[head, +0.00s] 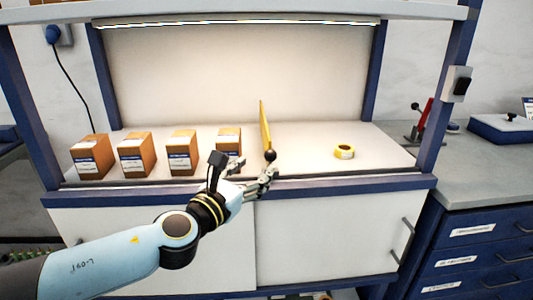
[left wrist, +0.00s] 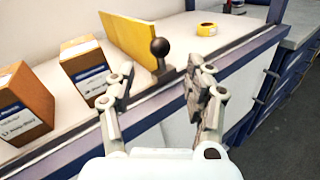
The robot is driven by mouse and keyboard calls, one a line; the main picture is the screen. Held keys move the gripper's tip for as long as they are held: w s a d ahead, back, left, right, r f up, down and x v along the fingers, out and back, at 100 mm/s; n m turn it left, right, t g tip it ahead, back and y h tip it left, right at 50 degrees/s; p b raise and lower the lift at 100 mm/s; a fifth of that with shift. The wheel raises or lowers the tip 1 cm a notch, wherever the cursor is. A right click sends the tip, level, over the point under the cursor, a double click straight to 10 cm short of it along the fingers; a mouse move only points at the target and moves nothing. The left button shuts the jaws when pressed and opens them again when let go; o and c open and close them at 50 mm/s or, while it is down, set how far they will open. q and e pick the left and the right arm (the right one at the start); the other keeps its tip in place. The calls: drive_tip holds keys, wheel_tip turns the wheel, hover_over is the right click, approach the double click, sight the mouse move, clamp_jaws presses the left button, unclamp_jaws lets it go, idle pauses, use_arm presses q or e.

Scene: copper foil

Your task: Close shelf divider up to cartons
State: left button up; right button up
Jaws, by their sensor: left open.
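The yellow shelf divider (head: 264,126) stands upright on the white shelf, with a dark ball knob at its front end (head: 270,155). The divider also shows in the left wrist view (left wrist: 130,38), its knob (left wrist: 160,47) ahead of my fingers. Several brown cartons with labels stand in a spaced row to its left; the nearest carton (head: 229,139) is apart from it by a gap. Two cartons show in the left wrist view, one (left wrist: 88,66) nearer the divider. My left gripper (head: 256,175) is open and empty, just in front of the knob. My right gripper is not seen.
A yellow tape roll (head: 344,151) lies on the shelf right of the divider, with clear shelf around it. The blue front edge (head: 340,184) runs below the shelf. Blue posts stand at both sides, and a grey bench (head: 470,170) is at right.

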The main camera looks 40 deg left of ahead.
sight(267, 158)
use_arm(q)
drive_tip(key=x, duration=0.8)
drive_tip(key=shift+w+f+p, duration=0.1)
drive_tip(key=shift+w+p, duration=0.2)
drive_tip(key=shift+c, duration=0.2)
clamp_jaws()
drive_tip(key=shift+a, duration=0.1)
